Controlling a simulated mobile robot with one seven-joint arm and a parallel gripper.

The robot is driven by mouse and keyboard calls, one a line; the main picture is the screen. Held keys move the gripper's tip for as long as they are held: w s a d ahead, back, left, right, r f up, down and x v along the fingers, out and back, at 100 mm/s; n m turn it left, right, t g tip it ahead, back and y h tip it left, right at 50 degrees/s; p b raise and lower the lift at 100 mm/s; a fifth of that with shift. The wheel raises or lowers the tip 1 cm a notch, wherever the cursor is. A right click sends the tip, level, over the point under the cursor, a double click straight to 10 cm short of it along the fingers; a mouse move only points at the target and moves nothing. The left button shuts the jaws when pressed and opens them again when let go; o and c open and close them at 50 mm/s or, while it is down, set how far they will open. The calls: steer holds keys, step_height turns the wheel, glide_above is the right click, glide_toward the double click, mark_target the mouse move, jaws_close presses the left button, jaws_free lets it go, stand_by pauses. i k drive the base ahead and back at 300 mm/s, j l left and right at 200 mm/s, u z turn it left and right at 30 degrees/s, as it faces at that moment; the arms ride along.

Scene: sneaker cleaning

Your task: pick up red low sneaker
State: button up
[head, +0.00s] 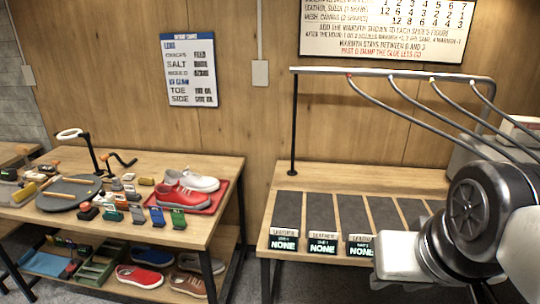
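A red low sneaker (178,197) with a white sole lies on a red tray (222,190) at the right end of the left table. A white low sneaker (195,180) lies just behind it on the same tray. Another red shoe (139,277) with a white sole lies on the shelf under that table. My arm comes in at the right edge, in front of the right-hand bench and far from the tray. Its gripper fingers do not show.
Small coloured blocks (157,216) stand in front of the tray. A round dark mat (68,193) and a lamp (84,145) are at left on the table (215,232). Blue (152,256), grey and brown shoes share the shelf. The right bench has dark panels, signs and a rail.

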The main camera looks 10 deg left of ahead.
mark_target(176, 196)
steer(key=i+j, duration=0.15)
steer(key=j, duration=0.3)
steer(key=i+j, duration=0.15)
steer(key=j, duration=0.25)
steer(key=i+j, duration=0.2)
steer(key=j, duration=0.25)
steer(key=i+j, duration=0.15)
steer(key=j, duration=0.25)
steer(key=i+j, duration=0.15)
steer(key=j, duration=0.3)
steer(key=i+j, duration=0.15)
steer(key=j, duration=0.3)
steer(key=i+j, duration=0.15)
steer(key=j, duration=0.25)
steer(key=i+j, duration=0.2)
steer(key=j, duration=0.25)
